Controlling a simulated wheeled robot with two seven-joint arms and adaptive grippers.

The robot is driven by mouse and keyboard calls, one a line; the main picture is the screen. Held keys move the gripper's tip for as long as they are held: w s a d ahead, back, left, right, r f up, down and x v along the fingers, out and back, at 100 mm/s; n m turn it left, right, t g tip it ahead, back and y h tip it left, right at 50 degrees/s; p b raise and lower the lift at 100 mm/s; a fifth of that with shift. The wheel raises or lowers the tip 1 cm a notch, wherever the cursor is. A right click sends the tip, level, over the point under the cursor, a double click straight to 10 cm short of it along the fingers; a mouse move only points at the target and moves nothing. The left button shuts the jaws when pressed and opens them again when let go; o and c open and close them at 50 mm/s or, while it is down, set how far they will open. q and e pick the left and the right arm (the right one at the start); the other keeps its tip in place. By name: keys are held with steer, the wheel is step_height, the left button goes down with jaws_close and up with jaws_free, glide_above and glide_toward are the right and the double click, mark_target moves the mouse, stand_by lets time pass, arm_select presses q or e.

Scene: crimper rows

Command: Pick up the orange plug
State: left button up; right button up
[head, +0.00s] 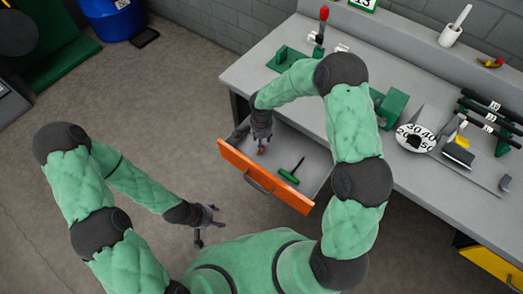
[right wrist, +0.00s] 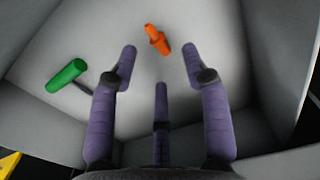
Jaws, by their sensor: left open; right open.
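The orange plug (right wrist: 157,40) lies on the floor of the open drawer, seen in the right wrist view. It is just beyond the fingertips of my right gripper (right wrist: 160,60), roughly centred between the two outer fingers, and nothing holds it. In the head view my right gripper (head: 262,140) reaches down into the drawer, open and empty; it largely hides the plug there. My left gripper (head: 208,222) is open and empty, over the floor in front of the drawer.
The drawer (head: 265,178) has an orange front and grey walls close around the right gripper. A green-handled tool (head: 289,176) lies in it, also in the right wrist view (right wrist: 67,76). The grey workbench (head: 262,68) above carries tools, stands and a white cup (head: 450,35).

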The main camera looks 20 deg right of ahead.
steer(key=f, duration=0.1)
steer(key=f+b, duration=0.1)
steer(key=f, duration=0.1)
steer(key=f+b, duration=0.1)
steer(key=f, duration=0.1)
steer(key=shift+d+f, duration=0.15)
steer(key=shift+d, duration=0.15)
steer(key=shift+s, duration=0.1)
steer(key=c, duration=0.8)
